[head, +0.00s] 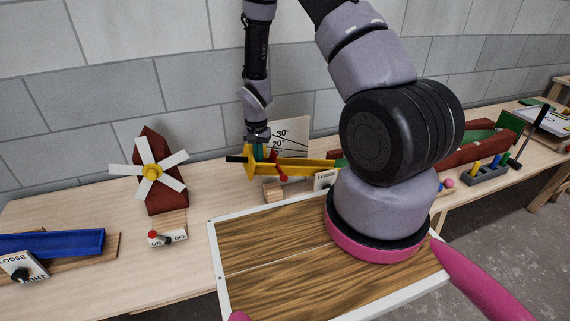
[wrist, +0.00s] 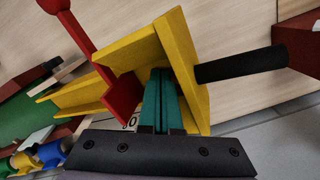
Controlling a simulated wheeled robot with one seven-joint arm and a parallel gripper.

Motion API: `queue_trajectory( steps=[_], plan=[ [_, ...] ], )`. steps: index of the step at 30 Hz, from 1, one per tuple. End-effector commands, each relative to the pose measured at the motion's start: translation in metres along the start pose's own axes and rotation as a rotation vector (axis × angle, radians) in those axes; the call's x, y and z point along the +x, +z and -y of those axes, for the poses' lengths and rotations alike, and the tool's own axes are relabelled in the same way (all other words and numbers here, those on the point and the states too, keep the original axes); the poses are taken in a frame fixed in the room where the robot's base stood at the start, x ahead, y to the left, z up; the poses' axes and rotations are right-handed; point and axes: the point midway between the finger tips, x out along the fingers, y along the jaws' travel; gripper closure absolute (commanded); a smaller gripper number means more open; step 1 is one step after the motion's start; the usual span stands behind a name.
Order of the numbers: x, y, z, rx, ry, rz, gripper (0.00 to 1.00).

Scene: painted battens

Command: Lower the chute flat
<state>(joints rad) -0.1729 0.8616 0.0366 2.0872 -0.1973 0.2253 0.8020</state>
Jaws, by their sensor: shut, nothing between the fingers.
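The chute (head: 300,167) is a yellow trough on the bench in the head view, with a black handle (head: 236,159) at its left end. It looks close to level there, but I cannot tell its exact tilt. In the wrist view the chute (wrist: 180,52) and handle (wrist: 240,65) show close up. A red lever (head: 281,168) stands at the chute's side. A white angle board (head: 292,133) behind shows 30° and 20°; its lower marks are hidden. My gripper (wrist: 160,75) is shut and empty, its teal fingers at the handle end of the chute. I cannot tell whether they touch it.
A windmill (head: 152,171) and an ON/OFF switch (head: 167,237) stand to the left, with a blue trough (head: 52,243) farther left. A wooden block (head: 272,191) sits before the chute. A white-rimmed wooden board (head: 270,240) fills the front.

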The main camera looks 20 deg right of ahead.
Motion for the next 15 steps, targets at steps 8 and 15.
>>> queue_trajectory(
  steps=[8, 15],
  plan=[
    [0.012, 0.0, 0.0, 0.0, 0.0, 0.0, 1.0],
    [0.021, 0.0, 0.0, 0.0, 0.001, 0.001, 1.0]
  ],
)
